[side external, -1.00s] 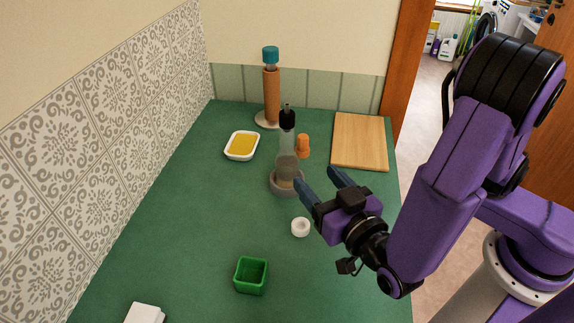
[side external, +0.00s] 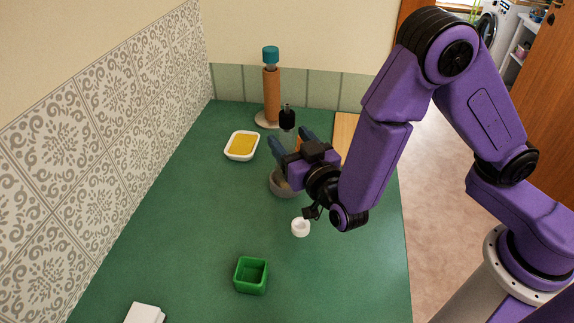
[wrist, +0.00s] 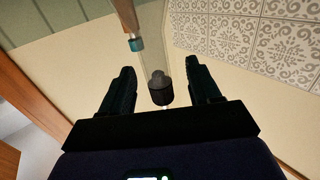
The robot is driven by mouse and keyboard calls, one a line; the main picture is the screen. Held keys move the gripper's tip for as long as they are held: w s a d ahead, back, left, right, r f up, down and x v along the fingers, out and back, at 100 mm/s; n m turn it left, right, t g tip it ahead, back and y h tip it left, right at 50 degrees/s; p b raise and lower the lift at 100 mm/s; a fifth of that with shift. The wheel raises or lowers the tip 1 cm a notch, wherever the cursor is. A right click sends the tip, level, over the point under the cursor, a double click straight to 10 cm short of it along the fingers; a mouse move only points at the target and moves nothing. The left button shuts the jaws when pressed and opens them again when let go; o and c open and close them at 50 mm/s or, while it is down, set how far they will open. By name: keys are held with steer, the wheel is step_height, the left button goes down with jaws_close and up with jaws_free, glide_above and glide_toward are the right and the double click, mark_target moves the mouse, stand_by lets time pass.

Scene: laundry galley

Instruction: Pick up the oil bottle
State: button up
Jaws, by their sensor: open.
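The oil bottle (side external: 287,118) is upright, with a clear body and a black spout top. Its lower part is hidden behind my gripper in the side view. My gripper (side external: 291,138) is open, with its two dark fingers at the height of the bottle's upper part.
A grey round bowl (side external: 282,186) is below my gripper. A brown mill-like column with a teal top (side external: 271,90) stands behind. A white dish of yellow stuff (side external: 242,145) is left, a white ring (side external: 300,228) and green box (side external: 251,276) in front. A wooden board (side external: 345,130) is partly hidden.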

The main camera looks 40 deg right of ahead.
steer(key=w, duration=0.2)
steer(key=w+d, duration=0.1)
steer(key=w, duration=0.2)
steer(key=shift+d+f, duration=0.1)
steer(key=shift+f, duration=0.05)
jaws_close()
